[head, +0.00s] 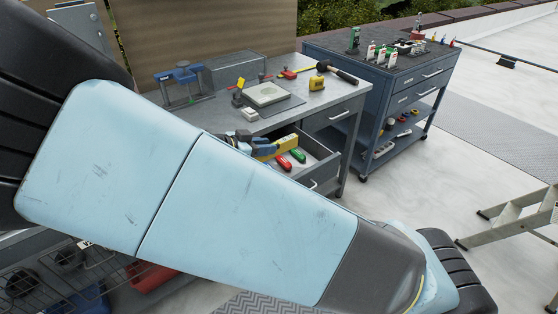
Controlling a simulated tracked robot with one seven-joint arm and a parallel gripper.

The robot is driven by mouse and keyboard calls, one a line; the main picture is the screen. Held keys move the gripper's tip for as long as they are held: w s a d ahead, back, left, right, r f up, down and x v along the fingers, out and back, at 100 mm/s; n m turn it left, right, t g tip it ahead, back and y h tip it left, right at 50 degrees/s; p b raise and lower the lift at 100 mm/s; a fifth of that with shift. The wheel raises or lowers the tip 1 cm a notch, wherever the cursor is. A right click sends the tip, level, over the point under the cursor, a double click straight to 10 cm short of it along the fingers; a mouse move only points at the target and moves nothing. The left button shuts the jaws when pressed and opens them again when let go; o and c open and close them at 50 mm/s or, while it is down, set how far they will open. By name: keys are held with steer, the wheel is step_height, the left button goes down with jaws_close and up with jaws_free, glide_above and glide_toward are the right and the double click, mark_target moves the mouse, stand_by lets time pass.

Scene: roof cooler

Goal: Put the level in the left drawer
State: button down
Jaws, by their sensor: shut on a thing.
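The level looks like the yellow bar (287,143) at the open drawer in the workbench front. My gripper (257,147) is at its left end, shut on it; my light-blue arm hides part of the gripper. The level is over or inside the open left drawer (322,165); I cannot tell whether it touches the bottom. A red-handled tool (284,162) and a green-handled tool (298,156) lie in the drawer, close to the level. The drawer's left part is hidden behind my arm.
A closed drawer (335,115) is to the right.

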steer(key=x, duration=0.4)
steer(key=shift+w+a, duration=0.15)
steer(key=shift+a, duration=0.05)
steer(key=w+d+f, duration=0.3)
steer(key=f, duration=0.6)
steer(key=shift+w+d, duration=0.15)
steer(key=shift+d, duration=0.1)
steer(key=shift+f, duration=0.65)
steer(key=c, duration=0.9)
jaws_free()
steer(key=shift+r, duration=0.15)
